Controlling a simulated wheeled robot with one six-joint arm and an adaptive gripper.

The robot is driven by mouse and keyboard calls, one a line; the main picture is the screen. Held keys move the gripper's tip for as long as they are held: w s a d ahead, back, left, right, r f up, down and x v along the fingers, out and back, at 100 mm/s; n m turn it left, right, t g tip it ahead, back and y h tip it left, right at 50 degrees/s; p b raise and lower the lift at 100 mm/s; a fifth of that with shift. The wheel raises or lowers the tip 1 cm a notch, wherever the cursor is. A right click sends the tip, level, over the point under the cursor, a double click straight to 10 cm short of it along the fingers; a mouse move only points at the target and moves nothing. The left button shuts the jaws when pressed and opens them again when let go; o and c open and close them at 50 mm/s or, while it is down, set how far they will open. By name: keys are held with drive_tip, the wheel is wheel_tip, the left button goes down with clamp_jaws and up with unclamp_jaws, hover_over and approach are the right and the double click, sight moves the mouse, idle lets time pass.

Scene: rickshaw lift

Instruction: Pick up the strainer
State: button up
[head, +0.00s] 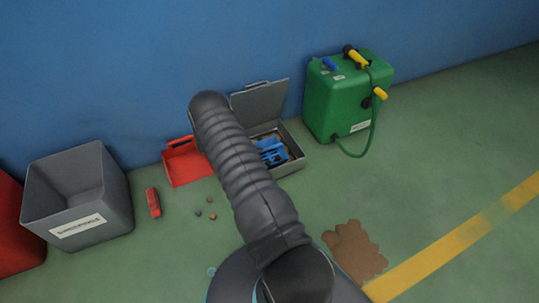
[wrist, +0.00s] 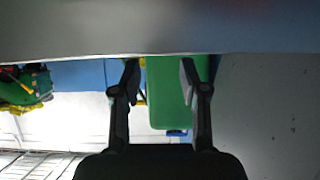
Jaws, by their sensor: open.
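I cannot clearly make out a strainer in either view. In the head view, an open grey case (head: 292,166) with a raised lid stands by the blue wall. Blue items (head: 271,152) lie in it, too small to identify, and my arm covers its left part. My gripper (wrist: 158,78) shows in the wrist view with its two fingers apart and nothing between them. A green object (wrist: 165,95) is visible behind the fingers, at a distance I cannot tell. In the head view my gripper is hidden behind my arm.
A green tank (head: 345,100) with a hose stands right of the case. A red dustpan (head: 187,168), a red object (head: 153,202) and small debris (head: 211,216) lie left. A grey bin (head: 118,195) stands farther left.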

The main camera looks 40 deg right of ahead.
sight(269, 148)
drive_tip(key=x, duration=0.2)
drive_tip(key=shift+d+f, duration=0.1)
drive_tip(key=shift+d, duration=0.15)
drive_tip(key=shift+s+x, duration=0.25)
drive_tip(key=shift+x, duration=1.1)
drive_tip(key=shift+s+x, duration=0.2)
drive_tip(key=shift+x, duration=1.1)
drive_tip(key=shift+a, duration=0.2)
clamp_jaws()
